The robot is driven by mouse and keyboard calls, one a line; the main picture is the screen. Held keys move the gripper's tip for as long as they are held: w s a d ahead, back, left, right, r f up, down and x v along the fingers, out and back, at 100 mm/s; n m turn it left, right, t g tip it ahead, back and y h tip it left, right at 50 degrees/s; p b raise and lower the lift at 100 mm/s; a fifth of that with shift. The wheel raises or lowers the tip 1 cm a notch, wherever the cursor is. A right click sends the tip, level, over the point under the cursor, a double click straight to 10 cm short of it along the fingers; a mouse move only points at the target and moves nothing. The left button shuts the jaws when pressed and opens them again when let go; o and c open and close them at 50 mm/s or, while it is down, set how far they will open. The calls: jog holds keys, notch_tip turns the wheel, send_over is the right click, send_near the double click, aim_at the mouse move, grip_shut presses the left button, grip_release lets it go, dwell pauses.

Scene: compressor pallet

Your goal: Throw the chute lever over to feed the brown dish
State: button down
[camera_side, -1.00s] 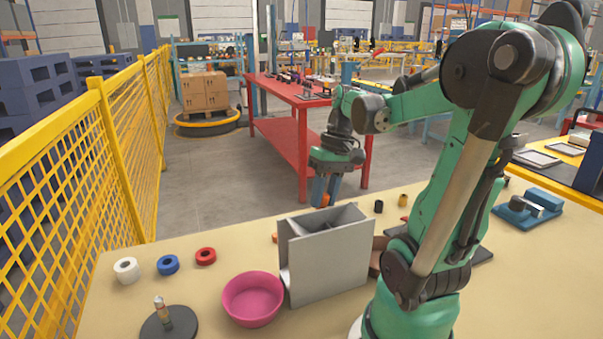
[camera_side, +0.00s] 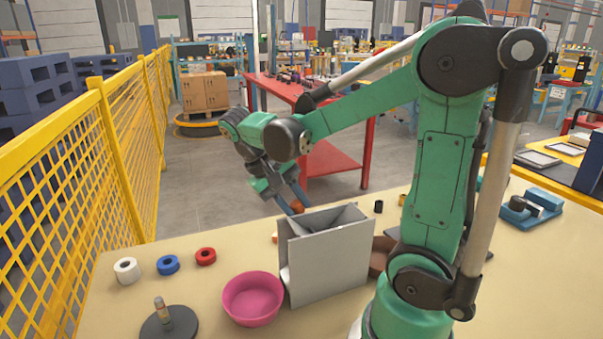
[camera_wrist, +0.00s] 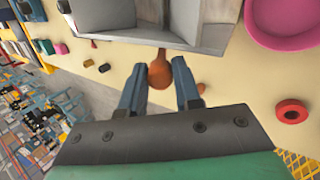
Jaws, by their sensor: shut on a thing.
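The grey chute (camera_side: 325,265) stands on the table; its open top with a divider also shows in the wrist view (camera_wrist: 170,30). The pink bowl (camera_side: 252,300) is beside its left side. The brown dish (camera_side: 379,262) is at its right, mostly hidden by the chute and my arm. My gripper (camera_side: 295,198) is behind the chute's top left in the side view, shut on the orange-brown knob of the chute lever (camera_side: 297,207). In the wrist view the knob (camera_wrist: 160,73) sits between my blue fingers (camera_wrist: 160,84). The lever's shaft is mostly hidden.
White (camera_side: 126,270), blue (camera_side: 168,265) and red (camera_side: 205,256) rings lie at the left of the table. A dark round base with a small upright post (camera_side: 168,320) stands at the front left. A blue fixture (camera_side: 530,207) is at the right. A yellow fence (camera_side: 75,190) borders the left.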

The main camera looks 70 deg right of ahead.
jog(key=shift+w+f, duration=0.1)
jog(key=shift+w, duration=0.05)
dwell(0.4)
jog(key=c, duration=0.6)
grip_release()
jog(key=shift+a, duration=0.1)
jog(key=shift+v, duration=2.75)
jog(key=shift+a, duration=0.1)
jog(key=w+a+f+n+t+y, duration=0.2)
jog(key=a+f+n+t+y, duration=0.1)
jog(key=a+n+t, duration=0.4)
jog(key=a+f+t, duration=0.1)
jog(key=a+t, duration=0.2)
jog(key=t, duration=0.2)
jog(key=shift+w+y, duration=0.2)
jog(key=shift+y, duration=0.1)
